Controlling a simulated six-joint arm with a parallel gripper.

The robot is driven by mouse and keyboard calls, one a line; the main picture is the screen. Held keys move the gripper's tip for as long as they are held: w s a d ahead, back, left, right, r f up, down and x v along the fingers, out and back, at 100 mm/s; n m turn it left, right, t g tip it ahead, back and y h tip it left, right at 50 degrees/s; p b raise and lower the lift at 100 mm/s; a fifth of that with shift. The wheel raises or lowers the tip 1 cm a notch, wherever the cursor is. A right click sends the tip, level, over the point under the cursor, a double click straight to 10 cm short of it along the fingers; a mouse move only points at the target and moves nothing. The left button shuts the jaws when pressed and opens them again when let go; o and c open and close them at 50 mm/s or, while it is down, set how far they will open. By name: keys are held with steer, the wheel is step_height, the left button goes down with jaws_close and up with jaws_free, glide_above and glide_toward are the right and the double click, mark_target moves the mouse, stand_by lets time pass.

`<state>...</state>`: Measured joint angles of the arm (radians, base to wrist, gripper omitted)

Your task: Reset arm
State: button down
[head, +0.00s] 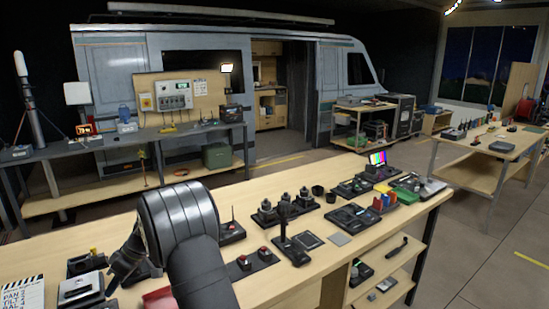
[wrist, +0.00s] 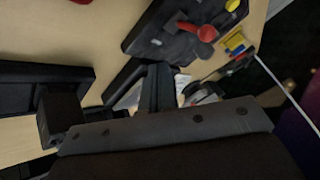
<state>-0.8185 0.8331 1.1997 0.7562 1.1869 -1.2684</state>
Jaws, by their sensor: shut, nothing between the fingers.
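My arm (head: 180,215) rises at the lower left of the head view, in front of the wooden workbench (head: 330,250). Its dark wrist end points down and left over the bench's left part. In the wrist view my gripper (wrist: 157,78) is shut, with its dark fingers together and nothing held. The wrist view is tilted and slightly blurred. It shows a black control box (wrist: 185,30) with a red knob (wrist: 207,33) and a yellow knob (wrist: 232,5) beyond the fingers.
The bench carries a two-button red panel (head: 252,262), joysticks (head: 285,207), a color-bar monitor (head: 378,165) and a clapperboard (head: 22,296) at the left. Small devices stand close to my wrist. A grey side table (head: 130,140) and a van (head: 120,65) stand behind, with open floor between.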

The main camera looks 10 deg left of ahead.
steer(key=shift+w+f+m+h, duration=0.3)
steer(key=shift+w+f+h, duration=0.1)
steer(key=shift+f+h, duration=0.2)
steer(key=w, duration=0.2)
steer(key=w+r, duration=0.1)
steer(key=shift+w+d, duration=0.15)
steer(key=shift+d, duration=0.15)
steer(key=w+d+r+m+t, duration=0.1)
steer(key=w+d+r+t, duration=0.2)
steer(key=w+d+r, duration=0.5)
steer(key=d+r, duration=0.4)
steer(key=r, duration=0.1)
steer(key=shift+d+r+m+y, duration=0.3)
steer(key=shift+y, duration=0.1)
steer(key=shift+w, duration=0.1)
steer(key=s+a+f+g, duration=0.1)
steer(key=s+a+f, duration=0.1)
steer(key=a+f, duration=0.2)
steer(key=s+a+f+n+g, duration=0.1)
steer(key=s+a+f, duration=0.2)
steer(key=a+f, duration=0.1)
steer(key=s+a+f+g, duration=0.1)
steer(key=s+a+f, duration=0.2)
steer(key=a+f, duration=0.1)
steer(key=shift+a+f+n+h, duration=0.15)
steer(key=shift+f+n+h, duration=0.15)
steer(key=shift+f+h, duration=0.15)
